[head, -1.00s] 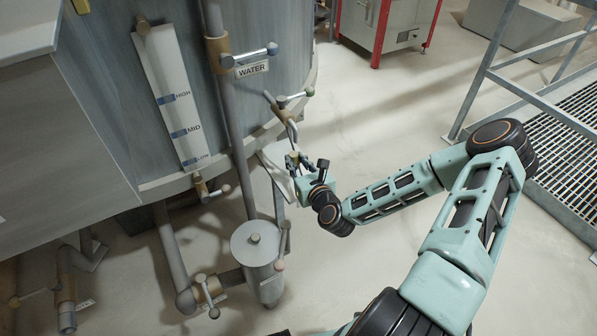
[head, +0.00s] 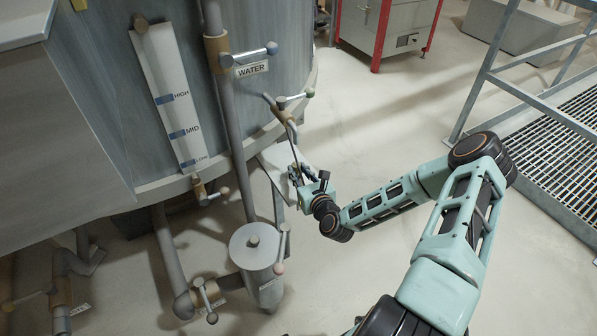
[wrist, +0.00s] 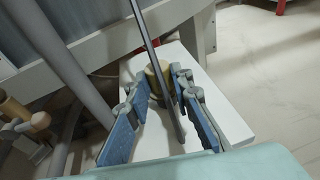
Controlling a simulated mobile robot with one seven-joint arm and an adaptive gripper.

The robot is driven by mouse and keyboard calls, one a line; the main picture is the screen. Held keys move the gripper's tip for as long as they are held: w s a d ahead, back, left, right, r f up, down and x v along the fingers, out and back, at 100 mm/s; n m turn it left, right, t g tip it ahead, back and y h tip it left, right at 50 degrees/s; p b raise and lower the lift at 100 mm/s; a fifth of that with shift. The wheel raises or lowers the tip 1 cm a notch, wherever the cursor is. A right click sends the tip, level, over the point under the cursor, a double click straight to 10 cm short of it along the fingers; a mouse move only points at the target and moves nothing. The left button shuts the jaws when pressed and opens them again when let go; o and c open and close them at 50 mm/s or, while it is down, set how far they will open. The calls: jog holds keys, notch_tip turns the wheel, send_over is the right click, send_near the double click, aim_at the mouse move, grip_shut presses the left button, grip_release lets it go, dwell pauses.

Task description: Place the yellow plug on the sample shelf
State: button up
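The yellow plug (wrist: 154,80) shows in the wrist view as a short tan-yellow round piece over the far part of the white sample shelf (wrist: 220,125), partly hidden by a thin grey rod. It appears to stand on the shelf, though its base is hidden. My gripper (wrist: 163,88) has its blue-padded fingers apart, one on either side of the plug near the fingertips, with no clear grip on it. In the head view my gripper (head: 294,173) is over the shelf (head: 275,160) beside the tank; the plug cannot be made out there.
The thin grey rod (wrist: 158,70) crosses between my fingers. A valve (head: 282,104) with a downward pipe is just above the gripper. The tank (head: 280,50) and a vertical water pipe (head: 230,120) stand to the left. A lidded canister (head: 258,255) is below left.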

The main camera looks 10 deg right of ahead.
jog(key=o, duration=0.4)
jog(key=shift+r, duration=0.2)
jog(key=p+v, duration=0.1)
jog(key=v, duration=1.1)
jog(key=shift+f+p, duration=0.1)
jog(key=shift+p, duration=0.2)
